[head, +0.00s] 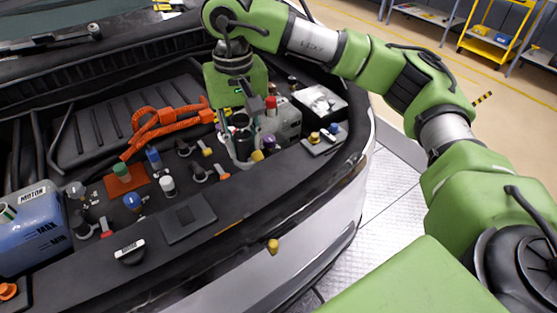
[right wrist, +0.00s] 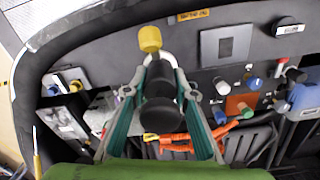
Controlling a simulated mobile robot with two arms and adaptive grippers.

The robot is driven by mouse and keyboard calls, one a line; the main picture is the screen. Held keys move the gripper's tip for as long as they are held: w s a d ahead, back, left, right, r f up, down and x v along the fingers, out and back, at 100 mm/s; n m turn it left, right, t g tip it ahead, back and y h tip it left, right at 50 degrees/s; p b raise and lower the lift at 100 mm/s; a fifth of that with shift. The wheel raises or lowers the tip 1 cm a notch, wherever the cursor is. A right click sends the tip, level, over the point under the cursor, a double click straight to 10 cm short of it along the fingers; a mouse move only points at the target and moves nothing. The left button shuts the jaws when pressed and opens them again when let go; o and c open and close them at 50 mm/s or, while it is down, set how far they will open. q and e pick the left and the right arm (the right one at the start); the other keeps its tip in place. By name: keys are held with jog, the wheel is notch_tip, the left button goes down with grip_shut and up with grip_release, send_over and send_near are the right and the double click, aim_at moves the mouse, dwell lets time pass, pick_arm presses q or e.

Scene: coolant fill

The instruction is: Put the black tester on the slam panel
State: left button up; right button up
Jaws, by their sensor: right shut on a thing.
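My right gripper (head: 243,158) is pointed down over the right part of the engine bay. It is shut on the black tester (head: 240,121), a dark rounded body partly hidden by the fingers in the head view. In the right wrist view the black tester (right wrist: 159,88) sits between the two green-grey fingers. The slam panel (head: 255,190) is the black strip along the front of the bay, with a flat dark grey pad (head: 187,220) on it. The pad also shows in the right wrist view (right wrist: 228,45). My left gripper is in neither view.
A black labelled cap (head: 130,251) and a yellow knob (head: 273,246) are at the front edge. Several coloured caps and bottles crowd the bay behind the panel. Orange cables (head: 160,122) lie behind them. A blue tank (head: 30,228) is at left. Bare panel lies right of the pad.

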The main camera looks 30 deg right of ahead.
jog(key=d+f+p, duration=0.1)
jog(key=d+f, duration=0.2)
jog(key=d, duration=0.1)
jog(key=d+f+p, duration=0.2)
jog(key=d+f, duration=0.2)
jog(key=w+d+f+p, duration=0.1)
jog(key=d+f+p, duration=0.1)
jog(key=d+f, duration=0.2)
jog(key=shift+d+f, duration=0.1)
jog(key=shift+d, duration=0.45)
jog(key=shift+f, duration=0.35)
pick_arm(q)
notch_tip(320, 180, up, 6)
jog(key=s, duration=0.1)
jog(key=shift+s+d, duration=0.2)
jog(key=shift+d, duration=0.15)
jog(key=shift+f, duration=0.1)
pick_arm(e)
jog(key=shift+f, duration=0.2)
jog(key=o, duration=0.9)
jog(key=shift+c, duration=0.2)
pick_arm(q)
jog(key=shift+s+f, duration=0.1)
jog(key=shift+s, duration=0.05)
